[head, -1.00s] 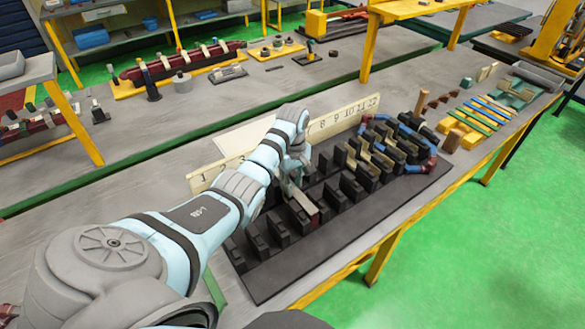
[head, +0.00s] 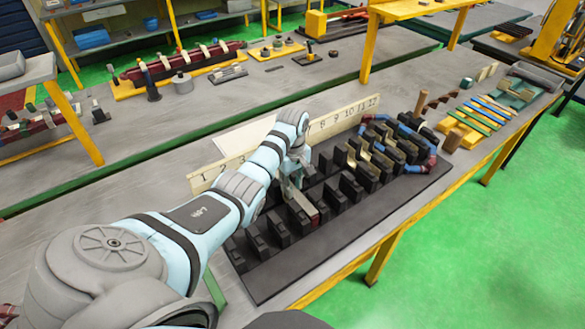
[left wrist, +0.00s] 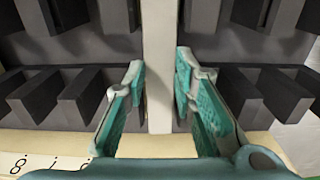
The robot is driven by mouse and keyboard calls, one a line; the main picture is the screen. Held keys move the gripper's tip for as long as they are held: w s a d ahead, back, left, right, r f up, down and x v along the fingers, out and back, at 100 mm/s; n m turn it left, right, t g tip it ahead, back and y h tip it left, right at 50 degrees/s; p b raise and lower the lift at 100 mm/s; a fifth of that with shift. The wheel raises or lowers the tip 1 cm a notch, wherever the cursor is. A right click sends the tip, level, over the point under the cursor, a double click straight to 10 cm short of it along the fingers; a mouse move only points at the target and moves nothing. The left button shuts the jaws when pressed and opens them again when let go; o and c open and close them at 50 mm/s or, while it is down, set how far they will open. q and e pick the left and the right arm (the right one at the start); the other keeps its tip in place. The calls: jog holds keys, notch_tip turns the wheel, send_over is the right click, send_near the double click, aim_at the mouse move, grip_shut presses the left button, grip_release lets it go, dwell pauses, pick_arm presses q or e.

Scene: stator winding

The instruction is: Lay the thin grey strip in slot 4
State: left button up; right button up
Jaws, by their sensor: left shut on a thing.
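My left gripper (head: 293,178) is shut on the thin grey strip (head: 302,203), over the left-middle part of the black slotted base (head: 275,283). In the left wrist view the strip (left wrist: 159,60) runs straight up the picture between the two fingertips (left wrist: 159,75), with dark blocks on both sides. The strip's near end looks dark red in the head view. It is low among the blocks; I cannot tell whether it touches the slot floor. The number for slot 4 on the pale number board (head: 345,118) is hidden behind my arm. My right gripper is not in view.
Blue and red coil pieces (head: 430,150) and pale strips (head: 380,160) sit in slots at the right of the base. Coloured strips (head: 485,113) lie on the table beyond. The base's front margin is clear.

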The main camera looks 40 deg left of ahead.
pick_arm(q)
jog(key=shift+f, duration=0.1)
jog(key=o, duration=1.1)
jog(key=shift+r+p, duration=0.5)
jog(key=shift+r, duration=0.3)
jog(key=shift+r, duration=0.1)
